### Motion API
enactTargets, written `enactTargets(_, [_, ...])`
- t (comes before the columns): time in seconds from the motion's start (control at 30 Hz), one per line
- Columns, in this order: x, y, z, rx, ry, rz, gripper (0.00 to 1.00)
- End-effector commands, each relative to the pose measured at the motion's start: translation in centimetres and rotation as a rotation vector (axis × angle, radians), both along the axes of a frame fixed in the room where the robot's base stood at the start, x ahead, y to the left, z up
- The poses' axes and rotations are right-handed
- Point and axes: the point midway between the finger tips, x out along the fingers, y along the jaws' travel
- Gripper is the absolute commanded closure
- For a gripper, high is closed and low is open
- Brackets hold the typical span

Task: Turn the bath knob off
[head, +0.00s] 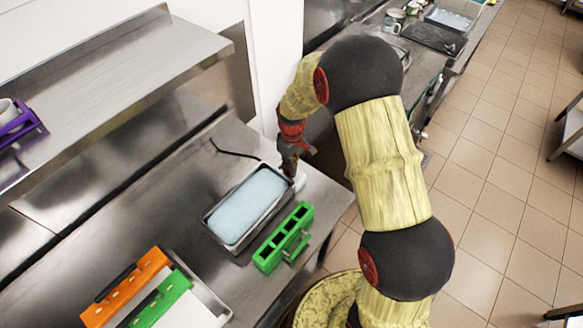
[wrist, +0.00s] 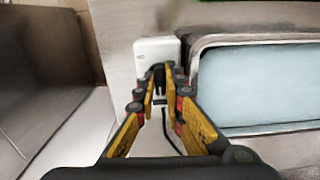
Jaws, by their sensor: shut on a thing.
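The bath is a metal basin (wrist: 250,38) filled with pale blue liquid. In the head view the bath (head: 219,240) sits on the steel counter. A small white control box (wrist: 150,50) adjoins one end of it, and part of the box (head: 299,181) shows in the head view beside my gripper. A dark knob (wrist: 159,76) on the box lies between my fingertips. My gripper (wrist: 162,82) is shut on the knob. In the head view my gripper (head: 289,164) points down at the box end and hides the knob. I cannot tell the knob's setting.
A green rack (head: 270,257) stands close beside the bath. An orange rack (head: 122,288) and another green piece lie near the front. A black cable (head: 232,153) runs behind the bath. A steel shelf (head: 120,80) overhangs the counter at left. Tiled floor lies open at right.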

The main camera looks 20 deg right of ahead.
Motion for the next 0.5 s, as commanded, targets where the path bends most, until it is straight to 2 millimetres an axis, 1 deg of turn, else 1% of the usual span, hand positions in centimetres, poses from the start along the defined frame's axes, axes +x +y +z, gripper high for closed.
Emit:
enactTargets(0.2, [0.12,-0.02,0.1,-0.001,-0.003,0.036,1.0])
enactTargets(0.5, [0.13,-0.02,0.11,0.0,-0.004,0.042,1.0])
